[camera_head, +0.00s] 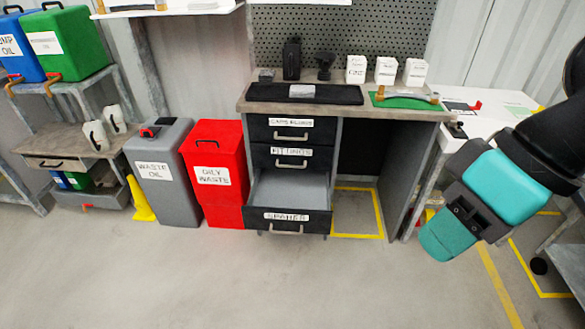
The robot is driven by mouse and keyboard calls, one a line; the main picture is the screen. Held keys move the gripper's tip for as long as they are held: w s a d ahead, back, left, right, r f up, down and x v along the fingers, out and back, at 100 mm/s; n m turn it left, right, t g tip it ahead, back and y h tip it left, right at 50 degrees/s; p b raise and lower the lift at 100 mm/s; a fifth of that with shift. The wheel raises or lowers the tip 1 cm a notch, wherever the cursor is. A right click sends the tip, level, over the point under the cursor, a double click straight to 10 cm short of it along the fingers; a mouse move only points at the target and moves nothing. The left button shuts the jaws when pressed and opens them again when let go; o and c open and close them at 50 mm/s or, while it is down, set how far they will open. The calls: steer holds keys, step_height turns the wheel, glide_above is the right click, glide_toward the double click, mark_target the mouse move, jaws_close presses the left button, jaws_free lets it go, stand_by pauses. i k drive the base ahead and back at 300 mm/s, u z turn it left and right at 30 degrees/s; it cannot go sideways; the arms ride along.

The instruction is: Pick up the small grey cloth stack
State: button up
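A small light-grey flat item (302,91), which looks like the small grey cloth stack, lies on a black mat (265,93) on the workbench top. It is too small to make out separate layers. My gripper (449,238), at the end of my black and teal arm, hangs at the right, in front of the bench and well apart from the grey item. The picture does not show clearly whether its fingers are open or shut. I see nothing held in it.
The bench (440,115) has an open, empty-looking bottom drawer (290,190) jutting forward. White boxes (385,71) and dark items stand along its back; a green mat (400,101) lies at right. Red (225,205) and grey (178,200) waste bins stand left. The front floor is clear.

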mark_target(295, 90)
steer(key=z, duration=0.1)
steer(key=i, duration=1)
steer(key=u, duration=0.35)
steer(key=i, duration=1.05)
steer(key=u, duration=0.3)
